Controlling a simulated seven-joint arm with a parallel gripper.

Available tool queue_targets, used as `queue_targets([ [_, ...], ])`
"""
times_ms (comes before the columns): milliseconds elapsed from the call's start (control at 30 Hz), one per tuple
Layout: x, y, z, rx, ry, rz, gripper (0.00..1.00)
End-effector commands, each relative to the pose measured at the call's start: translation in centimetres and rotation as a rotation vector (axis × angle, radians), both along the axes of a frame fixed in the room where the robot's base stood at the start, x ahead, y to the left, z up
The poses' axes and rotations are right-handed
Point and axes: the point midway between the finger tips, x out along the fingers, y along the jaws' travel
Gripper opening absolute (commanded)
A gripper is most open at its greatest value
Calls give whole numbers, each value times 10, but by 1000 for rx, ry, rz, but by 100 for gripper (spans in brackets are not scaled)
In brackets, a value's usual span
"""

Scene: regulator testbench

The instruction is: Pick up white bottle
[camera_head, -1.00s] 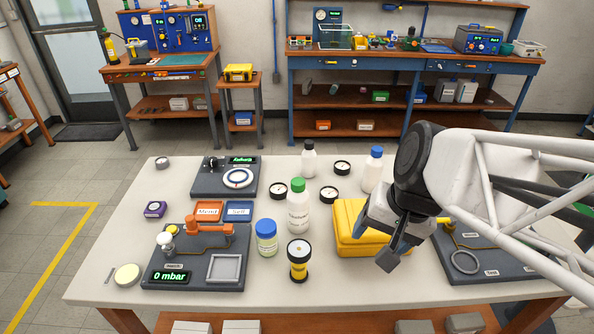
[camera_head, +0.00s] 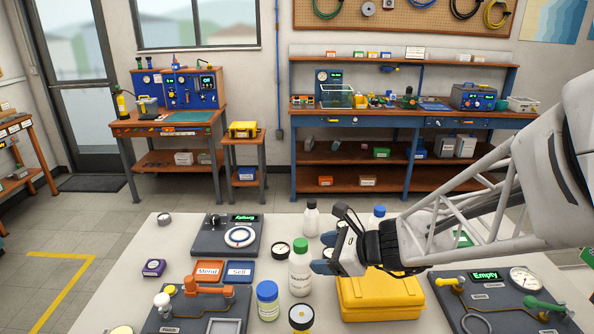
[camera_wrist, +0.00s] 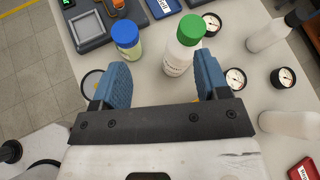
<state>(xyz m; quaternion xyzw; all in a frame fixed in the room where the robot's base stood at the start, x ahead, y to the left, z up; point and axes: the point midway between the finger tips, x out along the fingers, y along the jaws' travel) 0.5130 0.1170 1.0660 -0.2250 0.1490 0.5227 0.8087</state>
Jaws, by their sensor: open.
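A white bottle with a green cap (camera_head: 300,277) stands upright near the middle of the table. My gripper (camera_head: 324,254) is just to its right, held sideways with its blue fingers pointing at it. In the wrist view, the same bottle (camera_wrist: 176,62) appears ahead, between the directions of the two open fingers (camera_wrist: 163,70). The gripper is empty. Another white bottle with a blue cap (camera_head: 378,216) stands behind my gripper, partly hidden. A whitish bottle with a black cap (camera_head: 311,220) stands at the back.
A yellow-green jar with a blue lid (camera_head: 267,302) and a yellow-black cylinder (camera_head: 301,318) stand close by. A yellow case (camera_head: 380,297) lies under my arm. Black gauges (camera_head: 281,249) lie around the bottle. Red and blue trays (camera_head: 240,271) are to the left.

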Motion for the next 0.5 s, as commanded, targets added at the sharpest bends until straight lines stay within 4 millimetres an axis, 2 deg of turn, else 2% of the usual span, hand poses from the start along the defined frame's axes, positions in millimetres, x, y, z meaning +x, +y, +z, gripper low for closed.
queue_targets([
  [200, 30, -5, -13, 153, 100, -173, 68],
  [500, 39, -8, -17, 203, 133, -230, 68],
])
